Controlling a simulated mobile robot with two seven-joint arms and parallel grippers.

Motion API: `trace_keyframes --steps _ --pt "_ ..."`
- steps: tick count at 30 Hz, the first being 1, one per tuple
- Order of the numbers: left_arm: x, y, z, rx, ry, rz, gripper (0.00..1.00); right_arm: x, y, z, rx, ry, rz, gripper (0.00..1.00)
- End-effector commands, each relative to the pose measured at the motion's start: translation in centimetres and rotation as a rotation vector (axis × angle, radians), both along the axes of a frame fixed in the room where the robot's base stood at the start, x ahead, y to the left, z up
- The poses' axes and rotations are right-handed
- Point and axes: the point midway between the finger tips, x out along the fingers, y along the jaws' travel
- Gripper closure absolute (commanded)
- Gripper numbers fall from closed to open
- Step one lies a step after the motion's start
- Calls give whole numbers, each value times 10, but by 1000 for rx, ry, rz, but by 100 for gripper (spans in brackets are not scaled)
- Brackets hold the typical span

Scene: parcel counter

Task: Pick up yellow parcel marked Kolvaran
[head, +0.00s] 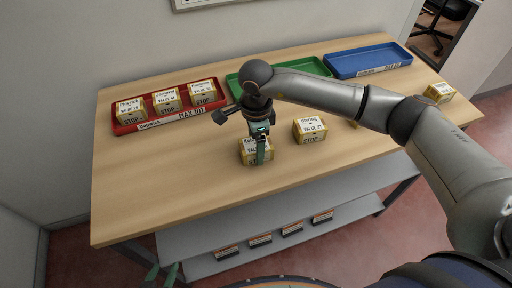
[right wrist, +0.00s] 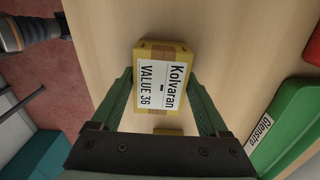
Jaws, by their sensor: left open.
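The yellow parcel marked Kolvaran (right wrist: 165,85) sits on the wooden counter, its label reading "Kolvaran VALUE 36" in the right wrist view. In the head view the same parcel (head: 248,158) stands near the front edge, its label partly hidden by my gripper. My right gripper (head: 262,148) is over it, pointing down. In the right wrist view its green fingers (right wrist: 160,76) are open, one on each side of the parcel, with small gaps showing. My left gripper (head: 162,274) is open and empty at the bottom left, below the counter's front edge.
A red tray (head: 160,125) holds three yellow parcels. A green tray (head: 318,68) and a blue tray (head: 367,60) stand behind. Another yellow parcel (head: 310,131) is just right of the Kolvaran one; one more (head: 440,92) sits far right. The counter's left front is clear.

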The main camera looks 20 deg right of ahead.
Motion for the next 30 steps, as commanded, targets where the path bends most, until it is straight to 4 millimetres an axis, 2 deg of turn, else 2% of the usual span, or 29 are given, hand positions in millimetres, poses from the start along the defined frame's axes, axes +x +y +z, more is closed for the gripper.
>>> trace_keyframes --steps 2,18,26,30 --pt "0 0 0 0 0 0 50 0 0 0 0 0 0 33" --pt "0 0 0 0 0 0 50 0 0 1 1 -1 0 92" --pt "0 0 0 0 0 0 50 1 0 2 1 -2 0 92" --pt "0 0 -4 -1 0 -1 50 1 0 9 2 -3 1 92"
